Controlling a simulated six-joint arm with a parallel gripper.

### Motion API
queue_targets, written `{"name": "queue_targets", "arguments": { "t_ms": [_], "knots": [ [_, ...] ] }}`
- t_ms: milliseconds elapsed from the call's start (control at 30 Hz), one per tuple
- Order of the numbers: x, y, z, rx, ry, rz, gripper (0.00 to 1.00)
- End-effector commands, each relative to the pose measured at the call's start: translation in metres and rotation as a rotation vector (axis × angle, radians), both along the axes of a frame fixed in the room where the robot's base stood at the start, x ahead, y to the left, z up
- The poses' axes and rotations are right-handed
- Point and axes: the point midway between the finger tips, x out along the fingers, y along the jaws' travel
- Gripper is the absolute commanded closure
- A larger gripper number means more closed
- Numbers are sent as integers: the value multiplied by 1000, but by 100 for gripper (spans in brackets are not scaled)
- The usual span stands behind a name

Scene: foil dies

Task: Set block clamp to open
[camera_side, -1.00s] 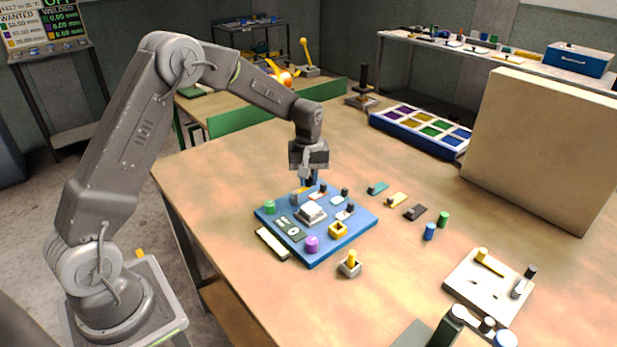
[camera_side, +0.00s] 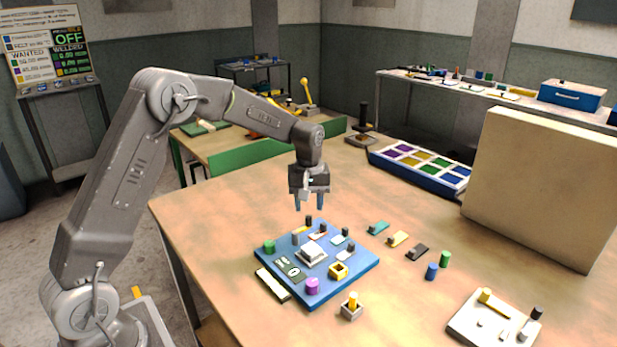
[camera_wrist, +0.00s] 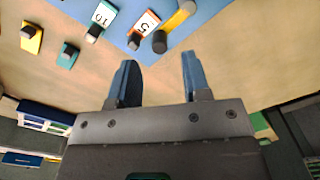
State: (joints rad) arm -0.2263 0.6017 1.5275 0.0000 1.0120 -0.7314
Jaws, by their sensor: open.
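A blue plate (camera_side: 262,250) lies on the table with small fittings on it. At its far corner is a yellow bar (camera_side: 301,230) with a dark knob (camera_side: 308,220). This looks like the block clamp, but no label confirms it. In the wrist view the yellow bar (camera_wrist: 180,18) lies at a slant with the dark knob (camera_wrist: 159,42) at its near end. My gripper (camera_side: 309,207) is above that corner, with its blue fingers apart and nothing between them. In the wrist view the gripper (camera_wrist: 160,75) is also open and empty, clear of the knob.
A large beige box (camera_side: 540,185) stands at right.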

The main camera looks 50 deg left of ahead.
Motion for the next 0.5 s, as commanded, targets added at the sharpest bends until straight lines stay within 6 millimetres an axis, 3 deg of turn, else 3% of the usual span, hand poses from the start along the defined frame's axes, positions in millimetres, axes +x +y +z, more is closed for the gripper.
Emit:
{"name": "queue_targets", "arguments": {
  "t_ms": [200, 500],
  "knots": [
    [1, 0, 51, 1, -4, 0, 56],
    [0, 0, 89, 0, 0, 1, 56]
  ]
}}
